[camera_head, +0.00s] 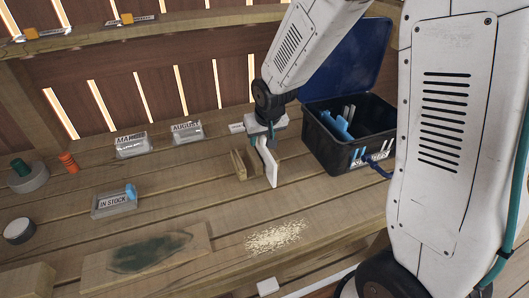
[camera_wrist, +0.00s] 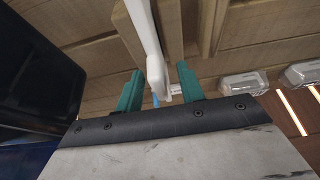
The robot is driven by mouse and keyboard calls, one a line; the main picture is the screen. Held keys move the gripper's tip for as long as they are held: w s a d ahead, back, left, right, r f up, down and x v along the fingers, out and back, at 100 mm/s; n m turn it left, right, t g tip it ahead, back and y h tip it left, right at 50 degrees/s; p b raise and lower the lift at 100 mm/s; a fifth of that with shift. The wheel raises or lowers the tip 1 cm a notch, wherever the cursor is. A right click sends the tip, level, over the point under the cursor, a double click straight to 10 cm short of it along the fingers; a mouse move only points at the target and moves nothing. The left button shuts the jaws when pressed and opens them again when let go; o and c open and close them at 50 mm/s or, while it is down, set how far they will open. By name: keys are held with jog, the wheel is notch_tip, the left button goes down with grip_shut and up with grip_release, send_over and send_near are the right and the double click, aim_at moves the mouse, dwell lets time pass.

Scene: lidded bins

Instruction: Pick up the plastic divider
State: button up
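A thin white plate, which looks like the plastic divider (camera_head: 267,166), stands on edge on the wooden bench, slightly tilted in the head view. My gripper (camera_head: 262,138) is directly above it, pointing down. In the wrist view, the white divider (camera_wrist: 156,72) lies between the two green fingers of my gripper (camera_wrist: 158,85). The fingers are apart, with a visible gap between the divider and the right finger. Contact with the left finger is unclear. The lower part of the divider is hidden in the wrist view by the gripper body.
A dark lidded bin (camera_head: 349,148) with blue items stands close on the right, its blue lid open. A small wooden piece (camera_head: 239,165) is just left of the divider. Labelled clear holders (camera_head: 132,146) stand further left. A pale grain pile (camera_head: 275,238) lies in front.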

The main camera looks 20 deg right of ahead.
jog(key=shift+x, duration=1.25)
grip_shut()
